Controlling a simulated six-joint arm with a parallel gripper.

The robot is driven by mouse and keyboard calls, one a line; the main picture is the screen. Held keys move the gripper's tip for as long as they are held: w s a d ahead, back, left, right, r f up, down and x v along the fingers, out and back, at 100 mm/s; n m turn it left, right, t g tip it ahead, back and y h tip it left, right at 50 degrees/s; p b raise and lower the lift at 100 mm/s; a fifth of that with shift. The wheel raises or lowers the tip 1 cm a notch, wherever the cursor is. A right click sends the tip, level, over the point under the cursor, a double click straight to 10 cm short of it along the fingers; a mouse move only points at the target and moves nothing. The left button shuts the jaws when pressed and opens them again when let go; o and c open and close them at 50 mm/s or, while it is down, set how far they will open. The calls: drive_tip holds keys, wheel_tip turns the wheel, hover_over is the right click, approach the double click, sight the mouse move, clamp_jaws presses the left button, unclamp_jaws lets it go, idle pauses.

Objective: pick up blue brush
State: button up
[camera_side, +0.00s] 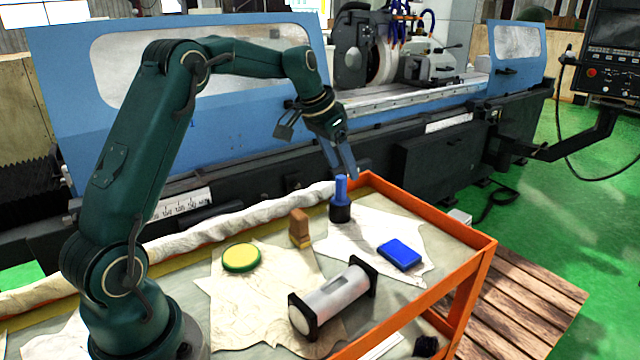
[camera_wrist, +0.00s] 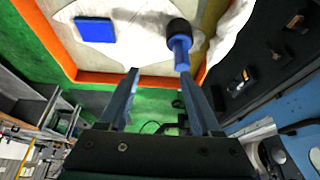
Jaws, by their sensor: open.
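The blue brush (camera_side: 340,192) stands upright on the cart top near its back edge, with a blue handle above a dark round base. In the wrist view the brush (camera_wrist: 180,45) lies beyond the fingertips, closer to the right finger. My gripper (camera_side: 346,172) is above the brush, pointing down, with its fingers near the top of the handle. In the wrist view my gripper (camera_wrist: 158,75) is open, with nothing between its two blue fingers. I cannot tell whether a finger touches the handle.
On the cart (camera_side: 470,262) are a blue box (camera_side: 401,254), a yellow-green round tin (camera_side: 241,258), a brown block (camera_side: 299,228) and a grey cylinder with black ends (camera_side: 332,300). White cloths lie under them. The blue grinder (camera_side: 230,130) stands behind the cart.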

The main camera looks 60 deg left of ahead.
sight(337, 178)
drive_tip(key=a+f, duration=0.2)
drive_tip(key=w+a+f, duration=0.1)
drive_tip(key=shift+w+a+f, duration=0.2)
drive_tip(key=shift+a+f, duration=0.15)
drive_tip(key=shift+f, duration=0.05)
drive_tip(key=shift+x, duration=2.45)
drive_tip(key=shift+s, duration=0.1)
clamp_jaws()
